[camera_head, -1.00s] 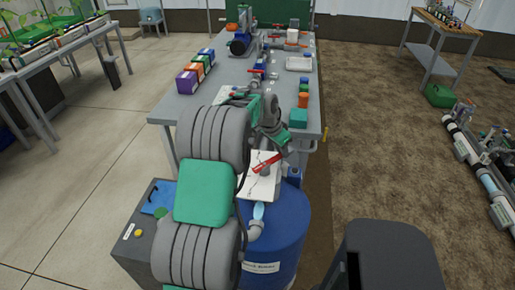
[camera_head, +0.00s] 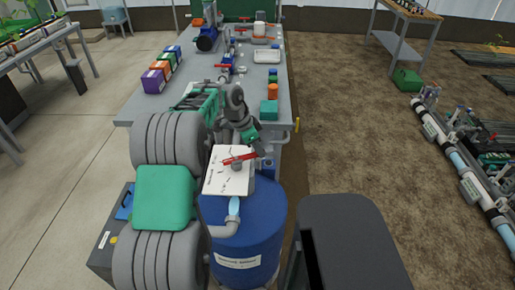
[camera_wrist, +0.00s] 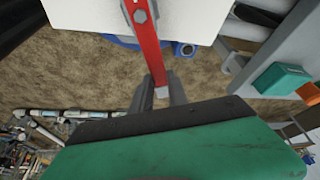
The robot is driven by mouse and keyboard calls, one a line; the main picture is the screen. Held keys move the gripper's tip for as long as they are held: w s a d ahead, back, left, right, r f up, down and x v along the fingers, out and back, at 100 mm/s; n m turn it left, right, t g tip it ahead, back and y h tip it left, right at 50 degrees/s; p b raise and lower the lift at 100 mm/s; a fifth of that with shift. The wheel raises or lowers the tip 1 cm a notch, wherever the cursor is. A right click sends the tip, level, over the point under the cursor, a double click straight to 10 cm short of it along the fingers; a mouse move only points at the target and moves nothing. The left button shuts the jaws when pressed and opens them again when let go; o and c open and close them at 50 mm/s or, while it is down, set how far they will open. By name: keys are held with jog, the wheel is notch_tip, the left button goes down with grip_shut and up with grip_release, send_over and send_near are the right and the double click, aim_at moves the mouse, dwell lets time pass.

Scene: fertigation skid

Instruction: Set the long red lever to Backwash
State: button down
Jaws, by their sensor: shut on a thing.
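The long red lever (camera_head: 238,158) is mounted on a white plate (camera_head: 215,183) above a blue drum. The plate has small markings that I cannot read. In the wrist view the red lever (camera_wrist: 148,45) runs from its pivot bolt at the top down to my gripper (camera_wrist: 160,92). The two grey fingers stand on either side of the lever's free end and are shut on it. In the head view the lever points right and slightly up, and my gripper (camera_head: 257,150) is at its right end. The exact contact is small there.
The blue drum (camera_head: 250,225) stands below the plate, with a pipe elbow (camera_head: 227,222) at its front. A grey bench (camera_head: 250,95) behind carries coloured boxes, a teal block (camera_head: 269,109) and small red-handled valves. Bare soil floor lies to the right.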

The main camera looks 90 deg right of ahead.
aim_at(250, 154)
jog(key=shift+s, duration=0.1)
jog(key=c, duration=1.3)
grip_release()
jog(key=v, duration=0.8)
jog(key=shift+f, duration=0.1)
